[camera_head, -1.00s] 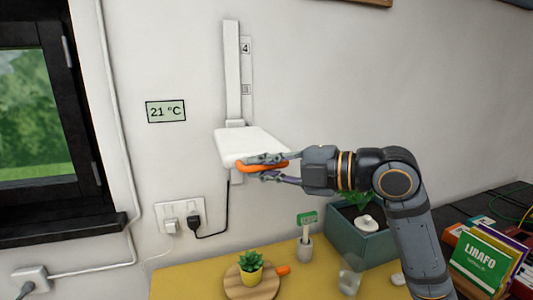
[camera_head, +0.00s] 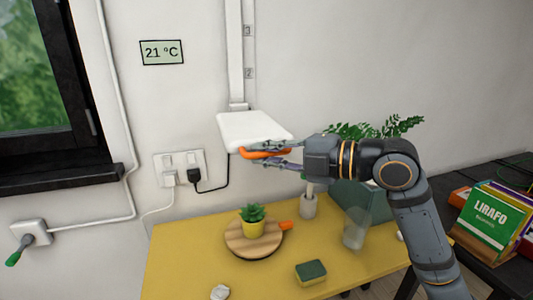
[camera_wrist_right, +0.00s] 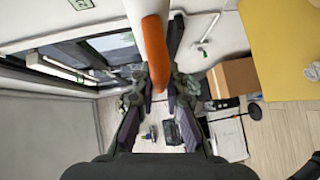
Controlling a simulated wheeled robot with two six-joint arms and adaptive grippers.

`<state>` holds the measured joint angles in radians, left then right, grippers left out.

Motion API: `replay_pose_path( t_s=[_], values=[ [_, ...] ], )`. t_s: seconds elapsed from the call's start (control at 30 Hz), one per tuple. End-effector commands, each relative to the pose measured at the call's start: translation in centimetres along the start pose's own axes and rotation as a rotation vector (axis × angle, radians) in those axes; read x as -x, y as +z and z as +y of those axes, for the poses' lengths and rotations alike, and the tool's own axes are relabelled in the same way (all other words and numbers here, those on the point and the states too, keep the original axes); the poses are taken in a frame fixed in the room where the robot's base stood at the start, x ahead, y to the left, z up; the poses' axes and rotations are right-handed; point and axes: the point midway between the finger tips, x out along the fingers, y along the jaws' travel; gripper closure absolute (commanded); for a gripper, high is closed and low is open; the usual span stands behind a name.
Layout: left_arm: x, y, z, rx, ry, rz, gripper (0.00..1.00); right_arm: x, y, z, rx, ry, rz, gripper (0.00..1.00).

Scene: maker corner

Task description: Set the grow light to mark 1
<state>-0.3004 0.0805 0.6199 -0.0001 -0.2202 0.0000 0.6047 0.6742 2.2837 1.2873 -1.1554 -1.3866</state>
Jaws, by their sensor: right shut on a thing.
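The grow light (camera_head: 252,131) is a white flat lamp on a white vertical wall rail (camera_head: 235,50). The rail strip shows mark 3 (camera_head: 247,31) and mark 2 (camera_head: 248,73). The lamp's bracket sits clearly below mark 2, and no mark 1 is visible; the lamp may hide it. My right gripper (camera_head: 268,156) is shut on the orange handle (camera_head: 256,154) at the lamp's front edge. In the right wrist view the handle (camera_wrist_right: 155,50) lies between the fingers, with the white lamp above it. My left gripper is not in view.
Below the lamp, a yellow table (camera_head: 190,250) holds a potted succulent (camera_head: 252,221) on a round wooden board, a sponge (camera_head: 311,271), a clear glass (camera_head: 354,231) and a teal planter (camera_head: 375,207). A black cord runs from the wall socket (camera_head: 180,167) up behind the lamp.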

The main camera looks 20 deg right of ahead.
Motion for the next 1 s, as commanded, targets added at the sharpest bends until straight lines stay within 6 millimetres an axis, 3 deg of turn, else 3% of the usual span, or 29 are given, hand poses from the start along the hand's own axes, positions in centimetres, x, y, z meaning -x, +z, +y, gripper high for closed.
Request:
replay_pose_path(
  t_s=[0.03, 0.07, 0.23, 0.57, 1.0],
  values=[
    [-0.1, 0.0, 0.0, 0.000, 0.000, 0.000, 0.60, -0.1, 0.1, -0.7, -0.006, -0.019, 0.001, 1.00],
    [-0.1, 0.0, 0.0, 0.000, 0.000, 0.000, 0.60, -0.1, 0.1, -0.7, -0.006, -0.019, 0.001, 0.86],
    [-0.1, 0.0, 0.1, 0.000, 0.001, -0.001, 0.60, -0.1, 0.1, -0.7, -0.005, -0.017, 0.001, 0.64],
    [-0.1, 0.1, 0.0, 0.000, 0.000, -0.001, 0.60, 0.0, 0.0, 0.0, -0.003, -0.010, 0.001, 0.64],
    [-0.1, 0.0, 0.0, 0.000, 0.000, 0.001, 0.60, 1.1, -1.3, 7.9, -0.003, -0.009, 0.003, 0.64]
  ],
)
